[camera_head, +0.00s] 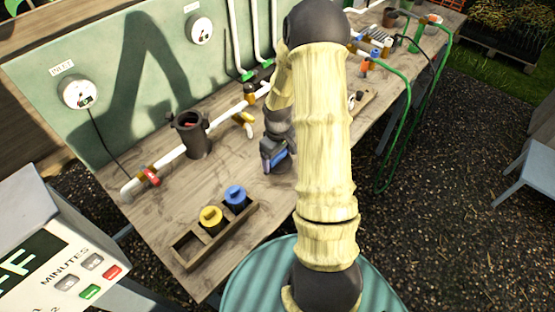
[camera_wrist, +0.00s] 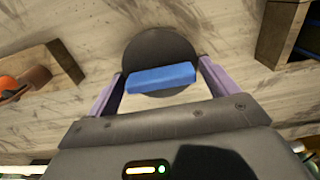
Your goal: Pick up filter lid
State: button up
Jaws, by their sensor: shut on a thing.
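The filter lid (camera_wrist: 152,47) is a dark round disc with a raised blue bar handle (camera_wrist: 160,79), seen in the wrist view. My gripper (camera_wrist: 160,76) has its two purple fingers at the two ends of the handle and is shut on it. In the head view my gripper (camera_head: 274,157) is low over the wooden bench, right of the dark filter housing (camera_head: 191,138). The housing is open at the top, with something reddish inside. I cannot tell whether the lid touches the bench.
A wooden tray (camera_head: 180,258) at the bench's near end holds a yellow cartridge (camera_head: 211,218) and a blue cartridge (camera_head: 236,196), with one empty slot. A white pipe with a red valve (camera_head: 150,177) runs along the bench. Bare bench lies between tray and housing.

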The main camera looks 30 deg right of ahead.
aim_at(278, 155)
notch_tip(278, 155, up, 8)
jog(key=shift+r+b, duration=0.2)
jog(key=shift+b, duration=0.2)
dwell(0.4)
jog(key=shift+s, duration=0.15)
dwell(0.6)
